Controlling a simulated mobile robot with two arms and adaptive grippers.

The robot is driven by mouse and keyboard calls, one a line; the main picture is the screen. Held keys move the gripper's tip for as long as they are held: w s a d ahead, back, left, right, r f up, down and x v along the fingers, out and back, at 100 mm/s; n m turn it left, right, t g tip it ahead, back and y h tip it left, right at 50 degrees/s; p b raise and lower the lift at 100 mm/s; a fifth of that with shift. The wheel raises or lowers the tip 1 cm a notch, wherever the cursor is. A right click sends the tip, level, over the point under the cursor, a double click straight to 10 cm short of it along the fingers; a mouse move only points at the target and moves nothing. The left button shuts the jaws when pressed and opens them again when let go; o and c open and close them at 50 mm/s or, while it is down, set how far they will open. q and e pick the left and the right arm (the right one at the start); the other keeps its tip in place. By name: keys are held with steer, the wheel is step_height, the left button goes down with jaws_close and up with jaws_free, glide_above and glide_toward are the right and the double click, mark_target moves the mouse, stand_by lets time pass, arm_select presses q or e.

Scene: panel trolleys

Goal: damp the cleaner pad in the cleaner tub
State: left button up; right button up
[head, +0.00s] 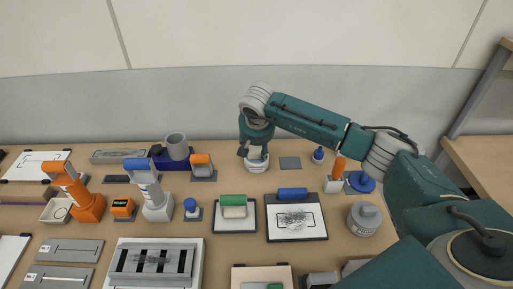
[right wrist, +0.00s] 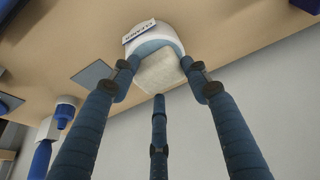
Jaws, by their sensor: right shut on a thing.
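The cleaner tub (head: 257,167) is a small white round tub at the back middle of the bench. In the right wrist view the tub (right wrist: 146,31) shows its label and a blue-grey inner rim. My right gripper (head: 255,149) points down right over the tub. In the right wrist view its fingers (right wrist: 158,82) are closed around a pale beige block, the cleaner pad (right wrist: 157,72). The pad is at the tub's mouth; I cannot tell whether it touches what is inside. My left gripper is not in view.
A flat grey plate (head: 290,162) lies right of the tub and an orange-handled tool (head: 201,165) stands left. A blue-capped bottle (head: 318,155), a grey round can (head: 364,217) and panels with pads (head: 297,233) lie nearby. The wall is close behind.

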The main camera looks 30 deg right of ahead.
mark_target(257, 150)
steer(key=shift+s, duration=0.1)
stand_by(0.3)
steer(key=shift+r+p, duration=0.65)
steer(key=shift+r, duration=0.25)
steer(key=shift+r+p, duration=1.3)
steer(key=shift+r, duration=1.25)
